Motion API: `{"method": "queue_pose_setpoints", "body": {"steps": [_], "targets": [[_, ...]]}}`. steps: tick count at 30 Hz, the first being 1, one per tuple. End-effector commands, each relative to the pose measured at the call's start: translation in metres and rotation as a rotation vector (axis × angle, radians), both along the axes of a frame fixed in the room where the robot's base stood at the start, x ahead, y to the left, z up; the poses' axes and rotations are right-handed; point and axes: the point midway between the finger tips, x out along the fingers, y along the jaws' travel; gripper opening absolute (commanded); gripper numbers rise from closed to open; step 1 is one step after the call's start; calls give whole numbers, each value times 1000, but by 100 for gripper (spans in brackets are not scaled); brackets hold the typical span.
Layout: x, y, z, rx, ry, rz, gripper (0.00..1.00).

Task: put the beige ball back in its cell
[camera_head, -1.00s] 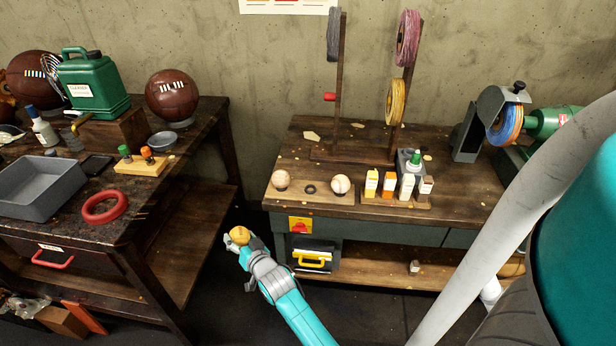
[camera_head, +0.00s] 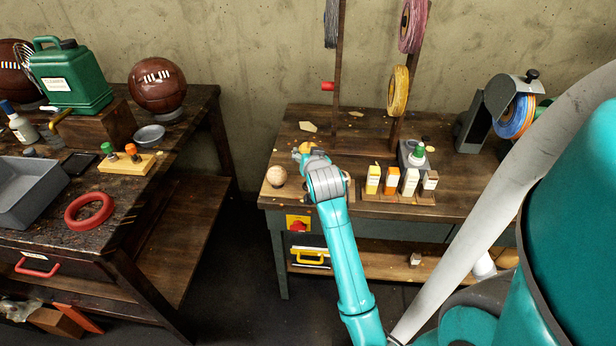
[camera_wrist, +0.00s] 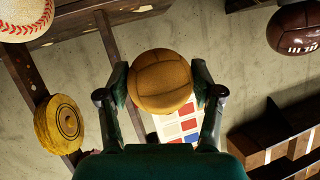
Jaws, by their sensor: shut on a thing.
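The beige ball (camera_wrist: 161,82) is a tan, panelled leather ball. It sits between the two fingers of my gripper (camera_head: 307,154), which is shut on it. In the head view a little of the ball (camera_head: 304,147) shows beyond the gripper, above the workbench's left part. I cannot tell the gap between ball and bench top. A pale ball (camera_head: 276,176) stands on the bench just left of my gripper. The dark ring and the second pale ball seen earlier are hidden behind my gripper and arm. No cell is clearly visible now.
Small bottles (camera_head: 391,181) stand in a holder right of my arm. A rack with a yellow tape roll (camera_head: 398,90) rises behind. A grinder wheel (camera_head: 514,115) is at the right. In the wrist view a red-stitched ball (camera_wrist: 25,18) is at upper left.

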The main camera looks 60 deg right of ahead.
Motion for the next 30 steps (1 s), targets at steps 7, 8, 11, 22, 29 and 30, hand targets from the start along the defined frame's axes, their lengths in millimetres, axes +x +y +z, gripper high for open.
{"method": "queue_pose_setpoints", "body": {"steps": [7, 8, 11, 22, 29, 30], "targets": [[1, 0, -7, 1, 1, 2, 36], [1, 1, -11, 2, 2, 1, 36], [0, 1, -27, 3, 2, 2, 36], [1, 1, -67, 3, 1, 2, 36], [1, 1, -95, 1, 0, 2, 36], [1, 1, -96, -1, -1, 2, 36]]}}
